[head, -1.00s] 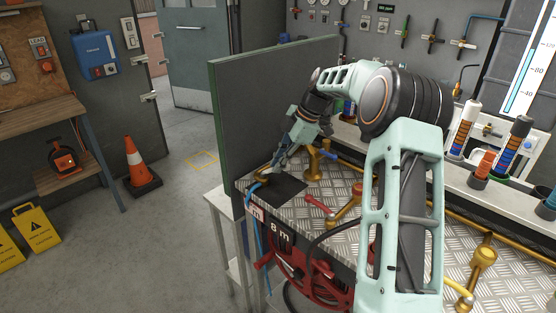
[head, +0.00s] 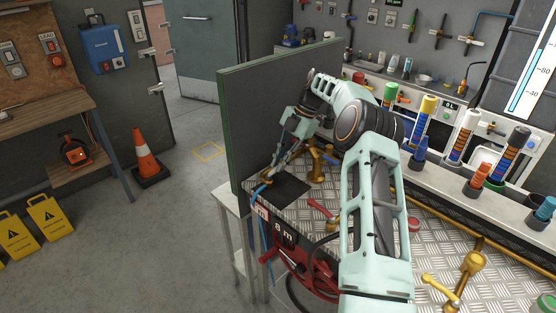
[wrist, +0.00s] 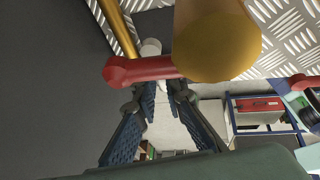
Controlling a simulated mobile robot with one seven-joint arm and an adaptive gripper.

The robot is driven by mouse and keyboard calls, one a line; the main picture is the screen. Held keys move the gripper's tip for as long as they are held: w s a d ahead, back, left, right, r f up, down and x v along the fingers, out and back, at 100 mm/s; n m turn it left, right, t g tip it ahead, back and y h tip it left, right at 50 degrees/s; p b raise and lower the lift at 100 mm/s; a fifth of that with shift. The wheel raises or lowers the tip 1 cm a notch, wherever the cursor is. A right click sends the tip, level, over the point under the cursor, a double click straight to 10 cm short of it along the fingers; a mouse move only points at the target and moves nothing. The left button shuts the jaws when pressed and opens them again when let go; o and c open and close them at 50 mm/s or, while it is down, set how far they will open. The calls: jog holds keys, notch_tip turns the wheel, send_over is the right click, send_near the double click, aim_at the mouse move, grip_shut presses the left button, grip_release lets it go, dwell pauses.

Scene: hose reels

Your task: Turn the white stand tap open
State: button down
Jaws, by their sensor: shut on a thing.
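My gripper (wrist: 163,90) reaches down at the bench's left front corner, and it also shows in the head view (head: 272,172). Its fingers are nearly together around a small pale part, which I take for the white tap's handle. A rounded white end (wrist: 150,47) shows just beyond the fingertips. A red bar (wrist: 140,70) crosses in front of it, and a thick brass cylinder (wrist: 217,45) stands close on the right. They hide most of the grip. In the head view the white handle is not distinct.
A dark panel (head: 275,110) stands close to the left of my gripper. A red hose reel (head: 305,270) hangs at the front.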

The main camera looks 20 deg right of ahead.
dwell(0.3)
jog(key=c, duration=2)
grip_release()
jog(key=shift+v, duration=3.7)
